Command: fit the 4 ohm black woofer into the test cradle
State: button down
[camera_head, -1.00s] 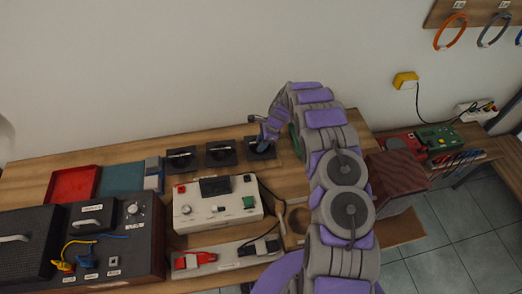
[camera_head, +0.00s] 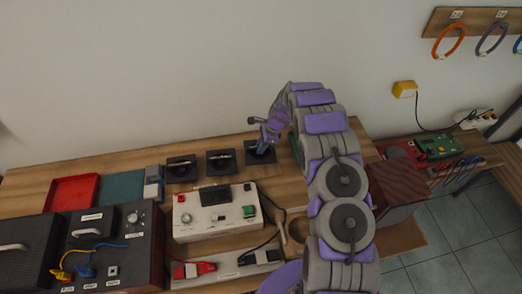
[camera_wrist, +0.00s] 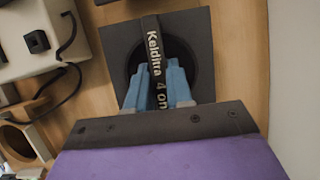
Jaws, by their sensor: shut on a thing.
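In the head view, my gripper (camera_head: 264,139) is over this woofer (camera_head: 260,156), the rightmost in a row of three at the back of the bench. I cannot tell whether it still touches the bench. A wooden piece with a round opening, which looks like the test cradle (camera_head: 297,229), is in front of it, partly hidden by my arm. It also shows at the left of the wrist view (camera_wrist: 24,141).
Two similar black units (camera_head: 181,168) (camera_head: 221,162) stand to the left. A white meter box (camera_head: 215,212) with a trailing black cable is between them and the bench front. A reddish-brown box (camera_head: 397,184) is right of my arm. The wall is close behind.

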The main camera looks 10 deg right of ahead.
notch_tip(320, 180, up, 6)
jog(key=shift+r+p, duration=0.1)
jog(key=shift+p, duration=0.25)
jog(key=shift+r+p, duration=0.6)
jog(key=shift+r, duration=0.7)
